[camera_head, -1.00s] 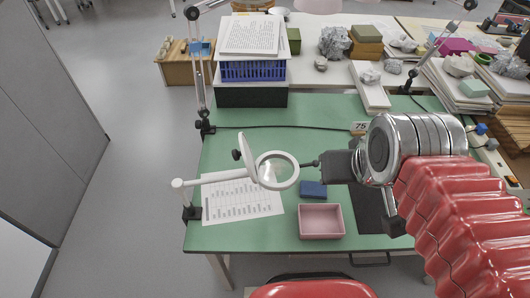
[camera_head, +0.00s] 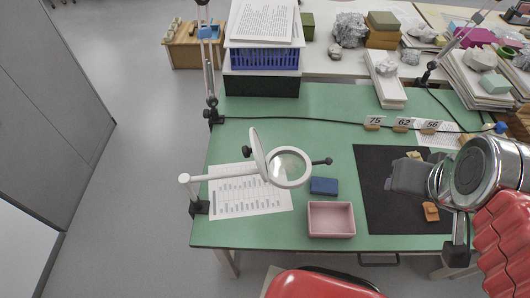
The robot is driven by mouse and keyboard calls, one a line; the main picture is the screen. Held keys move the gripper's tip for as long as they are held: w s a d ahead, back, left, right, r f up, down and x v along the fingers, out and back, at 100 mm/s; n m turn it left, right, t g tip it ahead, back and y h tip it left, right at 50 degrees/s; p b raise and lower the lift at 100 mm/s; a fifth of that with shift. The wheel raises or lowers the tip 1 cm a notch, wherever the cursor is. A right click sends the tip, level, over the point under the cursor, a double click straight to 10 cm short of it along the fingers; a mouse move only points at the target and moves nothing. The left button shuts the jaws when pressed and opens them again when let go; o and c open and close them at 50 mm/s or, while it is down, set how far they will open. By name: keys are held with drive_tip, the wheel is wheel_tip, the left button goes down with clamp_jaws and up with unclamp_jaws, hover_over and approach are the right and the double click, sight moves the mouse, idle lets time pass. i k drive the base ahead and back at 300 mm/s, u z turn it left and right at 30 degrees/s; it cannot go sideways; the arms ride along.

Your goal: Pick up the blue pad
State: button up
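The blue pad (camera_head: 324,186) is a small dark blue block lying flat on the green table, just behind the pink box and to the right of the magnifier. My gripper (camera_head: 400,176) is over the black mat, to the right of the pad and apart from it. Its fingers are seen from an angle that does not show whether they are open or shut. Nothing covers the pad.
A pink open box (camera_head: 331,232) stands in front of the pad. A magnifier (camera_head: 288,167) on a white arm stands to its left, over a printed sheet (camera_head: 232,204). The black mat (camera_head: 377,215) carries an orange sherd (camera_head: 431,211). Number tags (camera_head: 402,124) stand behind it.

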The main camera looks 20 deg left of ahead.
sight(318, 186)
drive_tip(key=k, duration=2.35)
drive_tip(key=u, duration=0.6)
drive_tip(key=i, duration=1)
drive_tip(key=z, duration=0.1)
